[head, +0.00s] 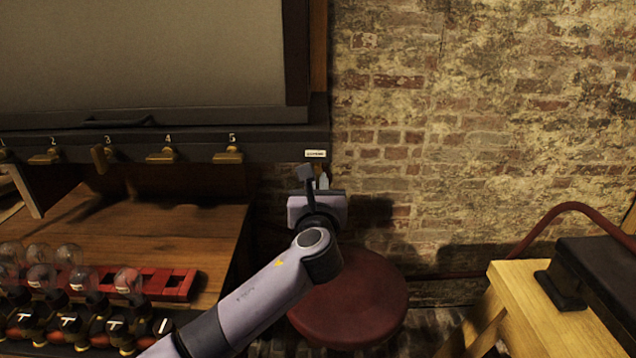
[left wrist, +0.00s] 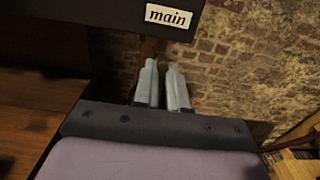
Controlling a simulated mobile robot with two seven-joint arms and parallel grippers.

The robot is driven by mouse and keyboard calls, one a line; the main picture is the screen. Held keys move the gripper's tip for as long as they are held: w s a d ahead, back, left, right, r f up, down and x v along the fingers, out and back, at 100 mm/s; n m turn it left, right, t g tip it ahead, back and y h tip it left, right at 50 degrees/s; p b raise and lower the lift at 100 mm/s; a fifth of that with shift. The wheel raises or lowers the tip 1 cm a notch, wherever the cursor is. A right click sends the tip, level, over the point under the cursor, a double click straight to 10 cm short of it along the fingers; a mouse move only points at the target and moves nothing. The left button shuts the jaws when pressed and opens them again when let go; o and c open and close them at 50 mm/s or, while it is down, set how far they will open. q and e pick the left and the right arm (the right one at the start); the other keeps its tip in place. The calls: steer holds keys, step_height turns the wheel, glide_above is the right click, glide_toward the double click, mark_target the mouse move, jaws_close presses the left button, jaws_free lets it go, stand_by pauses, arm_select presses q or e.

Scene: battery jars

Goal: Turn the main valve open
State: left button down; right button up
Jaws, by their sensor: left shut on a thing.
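The main valve sits under the "main" label (left wrist: 169,17) at the right end of the dark rail. A small reddish-brown part of the main valve (left wrist: 149,48) shows just past the fingertips in the left wrist view; the rest is hidden. My left gripper (head: 322,182) is raised just below the rail's right end in the head view. In the left wrist view its two pale fingers (left wrist: 162,84) are close together and shut on the valve's handle. My right gripper is not in view.
Brass valves numbered up to 5, such as valve 5 (head: 228,156), line the rail; valve 3 (head: 100,158) hangs turned down. Glass-topped jars (head: 70,285) and a red rack (head: 180,284) stand on the wooden bench. A red stool (head: 352,308) is below my arm. A brick wall (head: 480,130) stands behind.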

arm_select(q)
steer(key=c, duration=1.2)
jaws_free()
steer(key=shift+s, duration=0.1)
steer(key=shift+s, duration=3.5)
